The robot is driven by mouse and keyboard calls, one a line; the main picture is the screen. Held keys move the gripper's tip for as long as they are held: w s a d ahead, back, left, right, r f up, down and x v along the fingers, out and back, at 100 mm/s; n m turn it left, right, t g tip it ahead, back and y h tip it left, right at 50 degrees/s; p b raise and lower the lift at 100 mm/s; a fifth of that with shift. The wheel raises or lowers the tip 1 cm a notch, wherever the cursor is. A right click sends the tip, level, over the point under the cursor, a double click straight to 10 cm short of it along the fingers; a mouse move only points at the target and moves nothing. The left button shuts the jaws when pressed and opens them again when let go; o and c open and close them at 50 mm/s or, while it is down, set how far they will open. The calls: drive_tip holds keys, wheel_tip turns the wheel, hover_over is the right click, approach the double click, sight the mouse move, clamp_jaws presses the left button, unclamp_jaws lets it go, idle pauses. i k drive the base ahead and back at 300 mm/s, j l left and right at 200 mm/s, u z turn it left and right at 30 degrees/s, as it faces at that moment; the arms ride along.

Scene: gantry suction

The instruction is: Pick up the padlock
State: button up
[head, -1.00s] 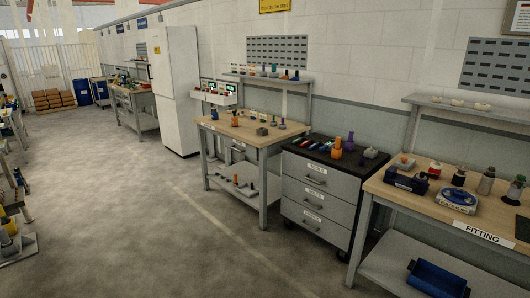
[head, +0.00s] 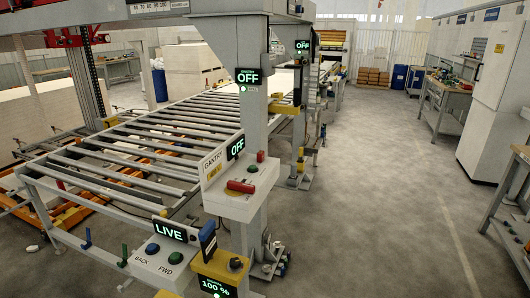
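I cannot make out a padlock for certain in the head view. A red piece (head: 241,187) lies on the front of the grey gantry control box (head: 238,206), below a small OFF display; it is too small to tell whether it is a lock or a handle. A blue and dark piece (head: 208,238) stands upright beside the LIVE control panel (head: 165,262); its kind is also unclear. My gripper is not in view.
A roller conveyor (head: 140,150) under a grey gantry fills the left and middle. Open concrete floor (head: 375,200) lies to its right. A white cabinet (head: 492,120) and workbenches (head: 450,100) stand along the right wall. Boxes on a pallet (head: 372,77) stand at the back.

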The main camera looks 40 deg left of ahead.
sight(261, 155)
drive_tip(key=i+j+u, duration=0.15)
drive_tip(key=i+u, duration=0.25)
drive_tip(key=i+l+u, duration=0.1)
drive_tip(key=i+u, duration=0.3)
drive_tip(key=i, duration=0.2)
drive_tip(key=i+l+u, duration=0.2)
drive_tip(key=i+u, duration=0.5)
drive_tip(key=u, duration=0.15)
drive_tip(key=i+u, duration=0.45)
drive_tip(key=i+l+u, duration=0.15)
drive_tip(key=u, duration=0.25)
drive_tip(key=i+l+u, duration=0.3)
drive_tip(key=u, duration=0.15)
